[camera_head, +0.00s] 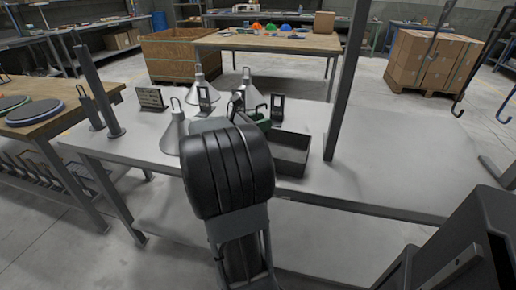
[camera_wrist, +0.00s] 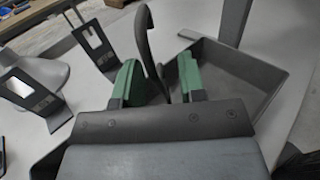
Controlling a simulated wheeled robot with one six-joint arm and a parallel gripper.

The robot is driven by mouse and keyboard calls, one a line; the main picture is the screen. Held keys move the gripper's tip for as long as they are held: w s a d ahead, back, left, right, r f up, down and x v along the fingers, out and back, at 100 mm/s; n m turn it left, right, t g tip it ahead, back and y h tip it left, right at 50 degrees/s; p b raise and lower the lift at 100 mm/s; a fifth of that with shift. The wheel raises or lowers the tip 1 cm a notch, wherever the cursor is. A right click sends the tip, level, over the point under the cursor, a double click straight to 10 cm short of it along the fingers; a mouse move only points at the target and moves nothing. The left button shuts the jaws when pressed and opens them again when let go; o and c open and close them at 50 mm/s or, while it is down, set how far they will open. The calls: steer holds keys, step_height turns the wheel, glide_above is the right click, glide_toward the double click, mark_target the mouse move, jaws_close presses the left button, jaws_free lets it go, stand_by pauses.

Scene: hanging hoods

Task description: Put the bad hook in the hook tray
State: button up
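My gripper (camera_wrist: 158,78) has two green fingers standing apart in the wrist view. A dark curved hook (camera_wrist: 144,32) rises between them, close to the left finger, with a gap showing to the right finger. Its lower end is hidden by my gripper. In the head view my gripper (camera_head: 252,118) is over the grey table, mostly hidden by my own arm. A dark, open tray (camera_head: 291,153) sits just right of it, and the tray (camera_wrist: 262,68) looks empty where it shows in the wrist view. I cannot tell whether this hook is the bad one.
Grey cone hoods (camera_head: 172,130) stand left of and behind my gripper on the table (camera_head: 130,145). Dark upright stands (camera_head: 278,108) and a small sign (camera_head: 150,98) are near them. A grey post (camera_head: 345,85) rises right of the tray. The table's right part is clear.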

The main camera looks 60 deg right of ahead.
steer(key=p+v, duration=0.2)
steer(key=v, duration=1.2)
steer(key=shift+d, duration=0.1)
stand_by(0.3)
